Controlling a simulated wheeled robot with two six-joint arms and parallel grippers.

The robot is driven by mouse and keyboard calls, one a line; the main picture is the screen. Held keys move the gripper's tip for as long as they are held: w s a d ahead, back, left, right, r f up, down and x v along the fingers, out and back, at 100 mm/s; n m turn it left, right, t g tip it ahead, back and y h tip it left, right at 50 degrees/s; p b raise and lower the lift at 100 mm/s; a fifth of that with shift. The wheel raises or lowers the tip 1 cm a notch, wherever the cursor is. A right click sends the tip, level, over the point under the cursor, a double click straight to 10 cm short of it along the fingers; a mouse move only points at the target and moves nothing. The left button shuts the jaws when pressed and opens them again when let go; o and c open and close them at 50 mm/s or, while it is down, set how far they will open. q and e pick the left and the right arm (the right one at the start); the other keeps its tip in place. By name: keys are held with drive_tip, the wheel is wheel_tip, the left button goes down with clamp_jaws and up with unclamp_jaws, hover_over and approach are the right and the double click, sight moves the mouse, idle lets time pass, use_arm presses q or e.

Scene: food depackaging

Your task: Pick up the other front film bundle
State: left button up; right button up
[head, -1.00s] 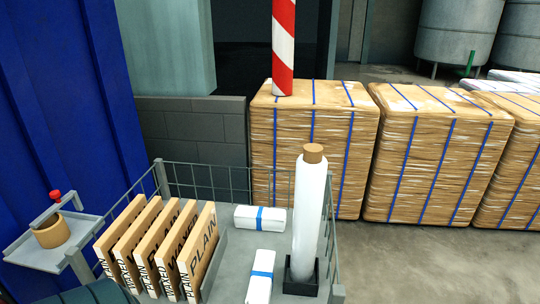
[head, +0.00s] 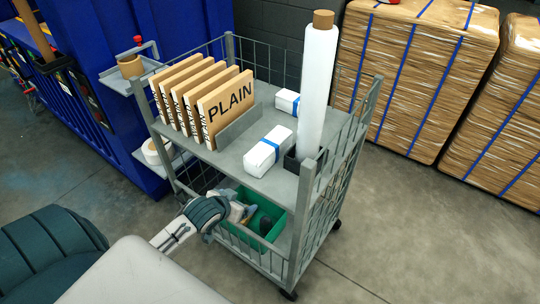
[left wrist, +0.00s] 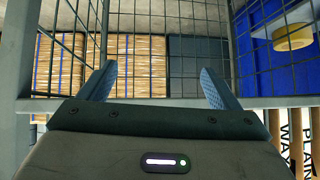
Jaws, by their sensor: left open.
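Two white film bundles with blue bands lie flat on the top shelf of a grey wire-sided cart (head: 232,158). The nearer bundle (head: 262,155) is beside the base of the white film roll, and the farther bundle (head: 285,102) is behind it. My left gripper (head: 238,213) is low at the cart's near side, below the top shelf and apart from both bundles. In the left wrist view its two blue-padded fingers (left wrist: 157,86) are spread with nothing between them. No bundle shows in that view. My right gripper is not in view.
An upright film roll (head: 317,90) stands at the shelf's right corner. Upright boards (head: 225,103) fill the left side. A green crate (head: 284,238) sits on the lower shelf. Strapped bales (head: 415,80) stand behind. The floor right of the cart is clear.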

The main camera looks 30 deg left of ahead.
use_arm(q)
wheel_tip(320, 180, up, 8)
drive_tip(key=d+t, duration=0.2)
drive_tip(key=t+h, duration=0.2)
approach(268, 143)
drive_tip(key=w, duration=0.1)
drive_tip(key=w+f, duration=0.2)
drive_tip(key=shift+w+d+m, duration=0.1)
drive_tip(key=shift+d+m, duration=0.2)
drive_tip(key=shift+d, duration=0.05)
drive_tip(key=x, duration=0.4)
drive_tip(key=shift+w+r+p, duration=0.2)
drive_tip(key=shift+w+p, duration=0.2)
drive_tip(key=shift+w, duration=0.15)
drive_tip(key=shift+w+f, duration=0.1)
drive_tip(key=shift+w, duration=0.1)
drive_tip(key=c, duration=0.9)
drive_tip(key=shift+c, duration=1.2)
drive_tip(key=shift+s, duration=0.1)
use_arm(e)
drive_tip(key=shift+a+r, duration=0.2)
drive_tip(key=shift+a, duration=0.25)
